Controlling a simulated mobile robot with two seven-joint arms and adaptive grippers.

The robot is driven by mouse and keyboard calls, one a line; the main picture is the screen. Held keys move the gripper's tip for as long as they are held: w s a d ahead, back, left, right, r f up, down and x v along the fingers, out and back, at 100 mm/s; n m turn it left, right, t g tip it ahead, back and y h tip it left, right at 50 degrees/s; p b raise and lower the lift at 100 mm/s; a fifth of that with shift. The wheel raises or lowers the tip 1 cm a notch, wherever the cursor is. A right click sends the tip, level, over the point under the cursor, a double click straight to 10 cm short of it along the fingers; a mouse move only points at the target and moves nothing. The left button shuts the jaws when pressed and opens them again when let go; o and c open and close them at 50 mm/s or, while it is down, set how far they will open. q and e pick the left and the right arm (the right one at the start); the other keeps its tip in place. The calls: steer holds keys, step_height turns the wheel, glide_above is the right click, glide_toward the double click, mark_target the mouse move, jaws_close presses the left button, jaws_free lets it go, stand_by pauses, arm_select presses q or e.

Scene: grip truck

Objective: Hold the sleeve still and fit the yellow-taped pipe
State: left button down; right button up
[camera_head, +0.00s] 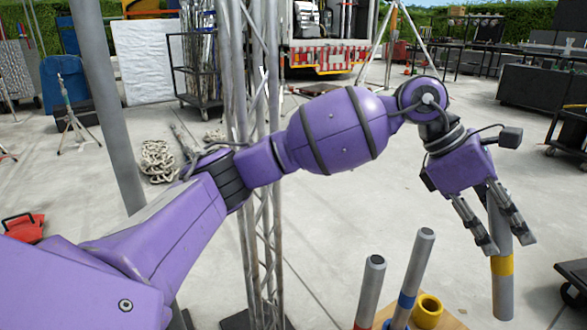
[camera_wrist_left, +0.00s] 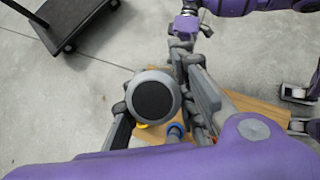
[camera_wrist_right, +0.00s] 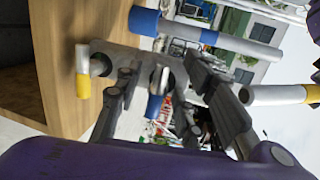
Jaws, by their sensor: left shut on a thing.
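My left gripper (camera_head: 484,228) is shut on the yellow-taped pipe (camera_head: 502,295), a grey tube with a yellow band. It hangs nearly upright, to the right of the yellow sleeve (camera_head: 429,308) and apart from it. The sleeve is a hollow yellow ring on the wooden board. The left wrist view shows the pipe's dark round end (camera_wrist_left: 155,97) between the left fingers. My right gripper is outside the head view; its fingers (camera_wrist_right: 165,85) look apart in its wrist view. A yellow and pale piece (camera_wrist_right: 82,85) shows beyond them; I cannot tell if it is the sleeve.
A red-taped pipe (camera_head: 372,285) and a blue-taped pipe (camera_head: 417,262) stand left of the sleeve. The wooden board (camera_head: 455,324) lies low in the head view. A lattice mast (camera_head: 258,240) stands behind my left arm. A dark cart (camera_head: 573,280) is at the right edge.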

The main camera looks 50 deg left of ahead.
jaws_close()
arm_select(q)
steer(key=shift+r, duration=0.15)
arm_select(e)
steer(key=shift+f, duration=0.1)
